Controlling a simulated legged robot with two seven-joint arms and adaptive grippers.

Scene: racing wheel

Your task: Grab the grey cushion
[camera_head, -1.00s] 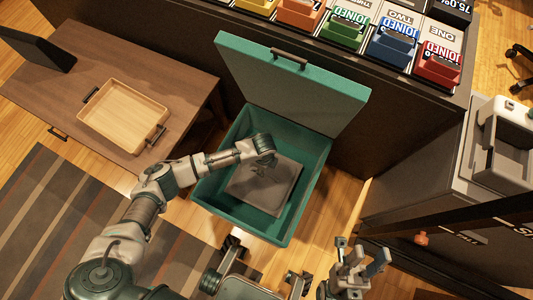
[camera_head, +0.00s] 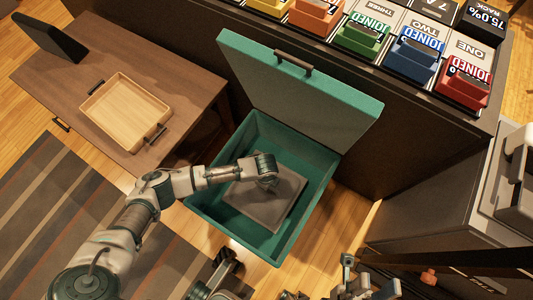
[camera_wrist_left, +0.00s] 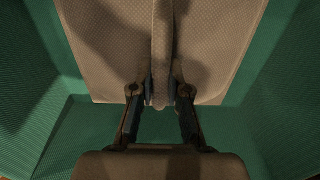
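The grey cushion (camera_head: 265,203) lies in the green box (camera_head: 242,240), whose lid is raised. In the head view my left gripper (camera_head: 270,185) reaches down onto the cushion's upper middle; its fingers are small and dark there. In the left wrist view the cushion (camera_wrist_left: 100,35) looks brownish. A raised ridge of it stands between the two fingertips of my left gripper (camera_wrist_left: 161,95), which are close on both sides of it. My right gripper (camera_head: 370,285) is at the bottom edge of the head view, fingers apart and empty, away from the box.
A wooden tray (camera_head: 125,112) sits on the brown table (camera_head: 190,85) at left. A dark counter (camera_head: 400,120) stands behind the box lid (camera_head: 300,95), with several coloured bins on top. A grey cabinet stands at right. The striped rug (camera_head: 45,220) is at lower left.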

